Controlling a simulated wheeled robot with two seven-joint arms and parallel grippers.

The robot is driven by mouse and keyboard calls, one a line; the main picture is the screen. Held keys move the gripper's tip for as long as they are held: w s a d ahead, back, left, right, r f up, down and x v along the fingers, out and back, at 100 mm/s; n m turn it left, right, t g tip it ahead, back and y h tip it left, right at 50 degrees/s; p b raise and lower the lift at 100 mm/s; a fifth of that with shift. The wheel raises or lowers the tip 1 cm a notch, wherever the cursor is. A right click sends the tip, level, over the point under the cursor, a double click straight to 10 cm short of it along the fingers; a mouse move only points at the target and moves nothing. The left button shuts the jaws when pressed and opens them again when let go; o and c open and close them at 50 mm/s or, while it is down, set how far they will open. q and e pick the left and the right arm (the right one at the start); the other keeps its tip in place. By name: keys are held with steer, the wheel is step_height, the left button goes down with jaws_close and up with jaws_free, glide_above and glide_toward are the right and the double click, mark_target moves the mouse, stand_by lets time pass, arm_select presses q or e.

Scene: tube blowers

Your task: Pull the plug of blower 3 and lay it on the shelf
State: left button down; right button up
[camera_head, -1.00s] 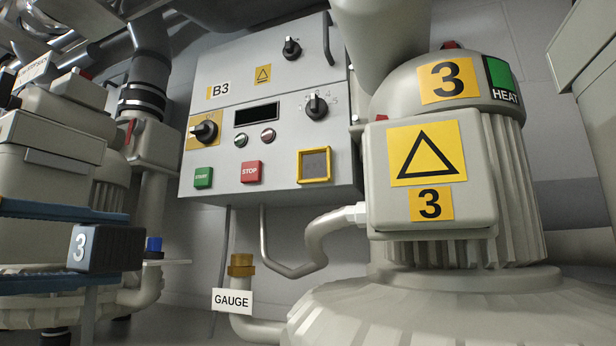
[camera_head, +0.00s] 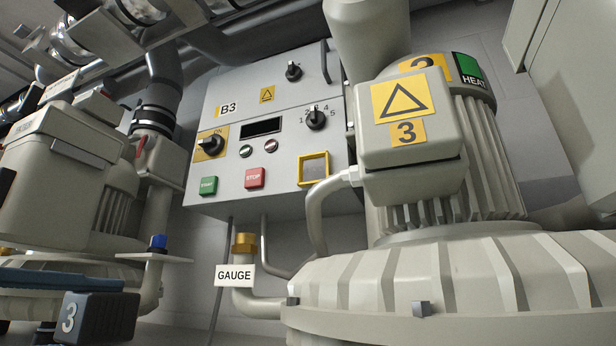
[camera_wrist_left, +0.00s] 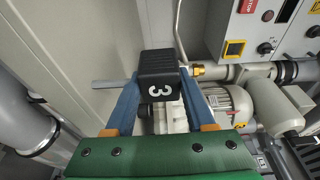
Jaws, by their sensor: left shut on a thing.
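The black plug with a white 3 (camera_wrist_left: 160,75) is between the blue fingers of my left gripper (camera_wrist_left: 159,80) in the left wrist view. In the head view this plug (camera_head: 95,318) shows at the lower left, with a blue finger along its top. My left gripper is shut on it and holds it in the air, apart from the blower. Blower 3 (camera_head: 440,270) stands at the right, with a triangle and 3 on its terminal box (camera_head: 410,130). A small pale ledge (camera_head: 178,259) with a blue piece stands left of the gauge. My right gripper is not in view.
The B3 control panel (camera_head: 280,130) hangs on the wall behind. A GAUGE label (camera_head: 235,276) sits on a pipe with a brass fitting (camera_head: 245,243). Another machine (camera_head: 60,180) crowds the left side. Pipes and ducts run overhead.

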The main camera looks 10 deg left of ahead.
arm_select(q)
steer(key=shift+f+b, duration=0.45)
steer(key=shift+f, duration=0.45)
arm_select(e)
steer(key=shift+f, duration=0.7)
arm_select(q)
steer(key=shift+r, duration=0.1)
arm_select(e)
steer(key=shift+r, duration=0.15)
arm_select(q)
steer(key=shift+p, duration=0.4)
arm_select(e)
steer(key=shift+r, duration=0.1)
arm_select(q)
steer(key=shift+f+b, duration=1.35)
steer(key=shift+f, duration=0.1)
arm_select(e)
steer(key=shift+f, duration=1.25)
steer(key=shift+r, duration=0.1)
arm_select(q)
steer(key=shift+r+p, duration=2.6)
steer(key=shift+p, duration=0.2)
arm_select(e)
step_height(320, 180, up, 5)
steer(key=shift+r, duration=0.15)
